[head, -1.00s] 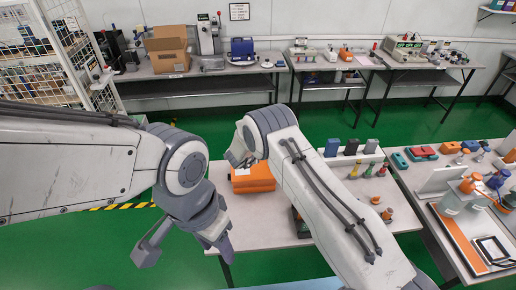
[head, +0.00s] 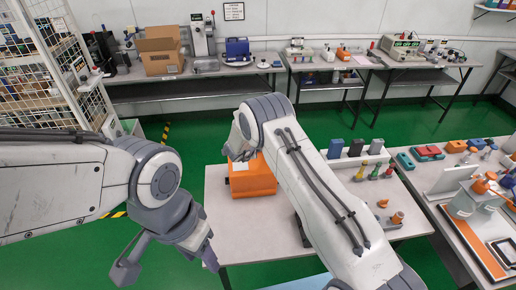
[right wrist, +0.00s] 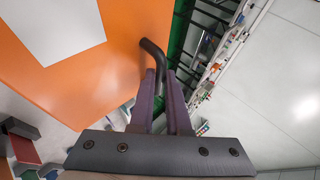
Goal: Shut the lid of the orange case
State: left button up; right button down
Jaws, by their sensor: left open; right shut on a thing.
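The orange case (head: 254,180) stands on the light table, partly hidden behind my right arm. I cannot tell from the head view how far its lid is open. In the right wrist view, a broad orange face of the case (right wrist: 90,85) with a white label fills the upper left. A black bent handle (right wrist: 153,50) stands out from beside that face. My right gripper (right wrist: 162,85) is shut on this handle, between its two purple fingers. My left gripper (head: 166,266) is open and empty, left of the table and apart from the case.
Small coloured testers and bottles (head: 365,160) stand on the table right of my right arm. A side table (head: 465,235) with a grey device and trays lies further right. A long bench (head: 215,85) runs along the back wall. Green floor (head: 60,255) is free at left.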

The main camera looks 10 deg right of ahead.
jog(key=shift+w+f, duration=0.1)
jog(key=shift+f, duration=0.1)
jog(key=shift+d, duration=0.15)
jog(key=c, duration=0.9)
grip_release()
jog(key=shift+r, duration=0.1)
jog(key=shift+s+a+r+b, duration=0.2)
jog(key=shift+a+r+b, duration=0.05)
jog(key=shift+a+b, duration=0.05)
jog(key=b+v, duration=0.2)
jog(key=v, duration=0.6)
jog(key=shift+s+a+r, duration=0.1)
jog(key=shift+s+r, duration=0.05)
jog(key=shift+s, duration=0.1)
jog(key=shift+s+a+r, duration=0.2)
jog(key=shift+s+r, duration=0.1)
jog(key=shift+r, duration=0.05)
